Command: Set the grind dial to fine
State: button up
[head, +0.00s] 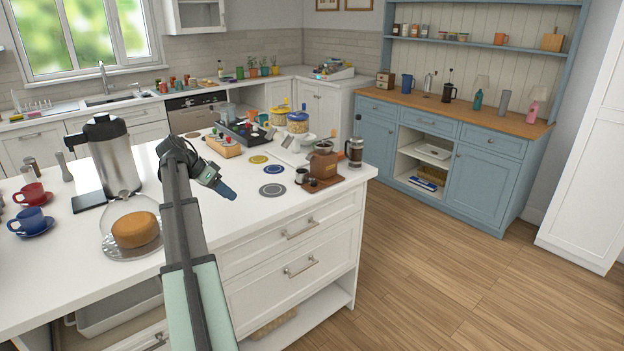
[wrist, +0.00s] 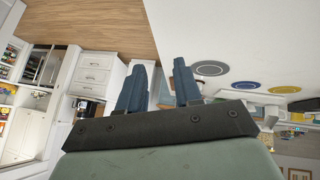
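A brown grinder (head: 323,163) with a dark top stands on a wooden board (head: 320,184) near the right end of the white island. A dial on it is too small to make out in the head view. My gripper (head: 230,194) is above the island, to the left of the grinder and apart from it, angled down to the right. In the wrist view my gripper (wrist: 159,82) shows its two blue fingers apart with nothing between them. I cannot pick out the grinder in the wrist view.
A French press (head: 354,152) stands right behind the grinder. A glass stand with a cake (head: 136,229) and a large steel jug (head: 112,158) are at the left.

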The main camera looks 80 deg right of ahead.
jog(key=s+d+r+m+t+y, duration=0.1)
jog(key=s+d, duration=0.4)
jog(key=d, duration=0.2)
jog(key=s+d+r+m+t, duration=0.1)
jog(key=s+d+r, duration=0.1)
jog(key=s+d, duration=0.35)
jog(key=m, duration=0.2)
send_near(314, 180)
jog(key=shift+t, duration=0.5)
jog(key=x, duration=0.8)
jog(key=shift+s, duration=0.4)
grip_shut()
